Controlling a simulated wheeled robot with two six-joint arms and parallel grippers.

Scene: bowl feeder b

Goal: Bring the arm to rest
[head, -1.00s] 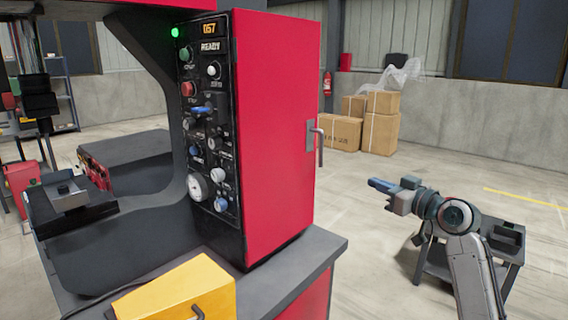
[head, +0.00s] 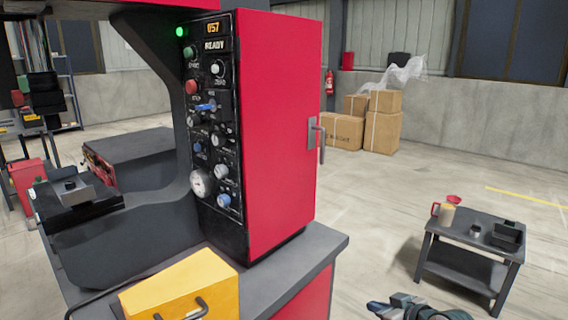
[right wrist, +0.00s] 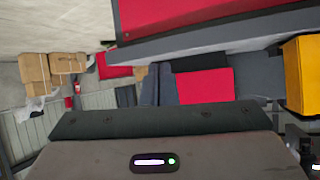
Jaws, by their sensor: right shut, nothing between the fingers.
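My right gripper (head: 378,306) shows at the bottom edge of the head view, right of the red machine's base. Its blue-tipped fingers are shut with nothing between them. It hangs low in front of the small dark side table (head: 462,262), apart from it in the picture. The rest of my right arm is mostly cut off by the frame's lower edge. My left gripper is not in view.
The red machine cabinet (head: 280,130) has a control panel (head: 212,120) with a green lamp and a READY display. A yellow box (head: 185,288) sits on its base. A red-and-cream jug (head: 446,212) stands on the side table. Cardboard boxes (head: 382,130) stand behind.

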